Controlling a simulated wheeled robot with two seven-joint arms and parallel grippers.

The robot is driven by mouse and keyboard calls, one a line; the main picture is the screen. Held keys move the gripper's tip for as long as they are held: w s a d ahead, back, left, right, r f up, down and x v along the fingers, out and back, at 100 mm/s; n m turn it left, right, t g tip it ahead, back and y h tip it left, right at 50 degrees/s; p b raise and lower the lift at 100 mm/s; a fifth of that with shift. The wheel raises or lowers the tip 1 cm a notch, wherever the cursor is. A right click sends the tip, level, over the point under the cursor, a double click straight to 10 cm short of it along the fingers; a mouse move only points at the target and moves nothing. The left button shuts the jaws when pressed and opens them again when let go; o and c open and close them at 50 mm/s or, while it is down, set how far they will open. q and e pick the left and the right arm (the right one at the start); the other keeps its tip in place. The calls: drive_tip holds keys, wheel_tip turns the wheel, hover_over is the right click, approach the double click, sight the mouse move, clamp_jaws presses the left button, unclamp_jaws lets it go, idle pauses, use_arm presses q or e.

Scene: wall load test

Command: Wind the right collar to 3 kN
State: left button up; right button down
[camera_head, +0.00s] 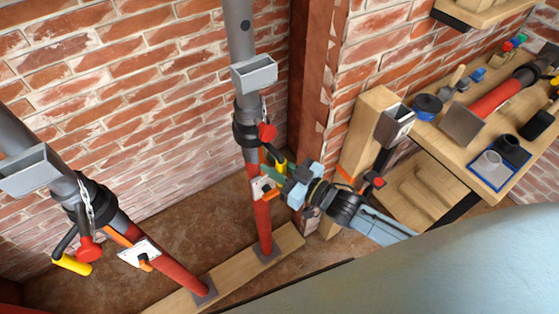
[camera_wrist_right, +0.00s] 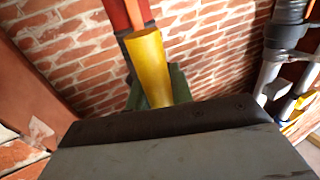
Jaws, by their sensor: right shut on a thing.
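The right prop has a grey upper tube and a red lower tube (camera_head: 262,220). Its dark collar (camera_head: 247,128) carries a red knob (camera_head: 267,131) and a crank with a yellow grip (camera_head: 281,162). My right gripper (camera_head: 276,165) is shut on the yellow grip, just right of the prop. In the right wrist view the yellow grip (camera_wrist_right: 158,65) stands up between the greenish fingers, partly hidden by the gripper body. A white gauge card (camera_head: 262,187) on the prop is partly covered by my gripper; its reading is too small to tell. My left gripper is out of view.
The left prop (camera_head: 165,262) has its own collar, yellow grip (camera_head: 76,265) and white card (camera_head: 140,252). Both props stand on a wooden sole board (camera_head: 236,266) before brick walls. A cluttered wooden bench (camera_head: 450,150) and a timber post (camera_head: 368,130) are at right.

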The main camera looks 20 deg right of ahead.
drive_tip(key=shift+a, duration=0.15)
drive_tip(key=c, duration=1.4)
unclamp_jaws()
drive_tip(key=shift+o, duration=0.8)
drive_tip(key=v, duration=1.3)
drive_tip(key=shift+s+b, duration=0.2)
drive_tip(key=shift+b, duration=0.1)
drive_tip(key=shift+f, duration=0.1)
